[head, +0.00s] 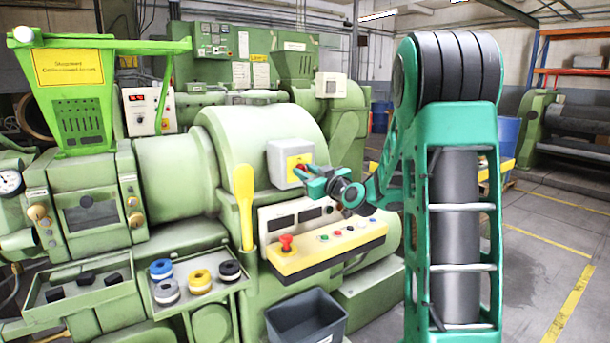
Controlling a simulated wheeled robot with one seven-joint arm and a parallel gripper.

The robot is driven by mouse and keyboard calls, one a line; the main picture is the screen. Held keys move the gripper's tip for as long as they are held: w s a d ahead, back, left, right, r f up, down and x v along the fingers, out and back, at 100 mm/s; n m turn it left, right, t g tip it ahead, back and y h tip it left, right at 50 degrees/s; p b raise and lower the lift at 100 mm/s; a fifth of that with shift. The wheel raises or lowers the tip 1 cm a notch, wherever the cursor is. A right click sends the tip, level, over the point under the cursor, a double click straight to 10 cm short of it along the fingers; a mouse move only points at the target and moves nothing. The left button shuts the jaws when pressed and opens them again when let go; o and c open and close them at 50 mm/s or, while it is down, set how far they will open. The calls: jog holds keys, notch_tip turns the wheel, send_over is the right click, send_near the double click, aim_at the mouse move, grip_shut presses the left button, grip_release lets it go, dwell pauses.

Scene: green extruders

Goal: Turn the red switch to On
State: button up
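A grey switch box (281,164) with a yellow face is mounted on the side of the green extruder (240,130). A small red part, apparently the red switch (302,166), shows on that face and is partly hidden by my gripper. My gripper (303,174) is right in front of the yellow face, with its fingertips at or very close to the switch. I cannot tell whether it touches the switch or how far the fingers are apart. The switch's position is too small to read.
Below is a yellow-edged control panel (330,247) with a red knob (286,243) and several small buttons. A yellow paddle-shaped tool (244,200) stands left of it. A tray (170,308) holds tape rolls. A dark bin (306,318) is below. Open floor (540,260) lies right.

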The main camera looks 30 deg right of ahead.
jog(key=c, duration=0.3)
jog(key=shift+d, duration=0.15)
jog(key=m, duration=1.3)
jog(key=shift+g+y, duration=0.3)
jog(key=shift+y, duration=0.1)
jog(key=shift+d+f+m, duration=0.1)
jog(key=shift+m, duration=2)
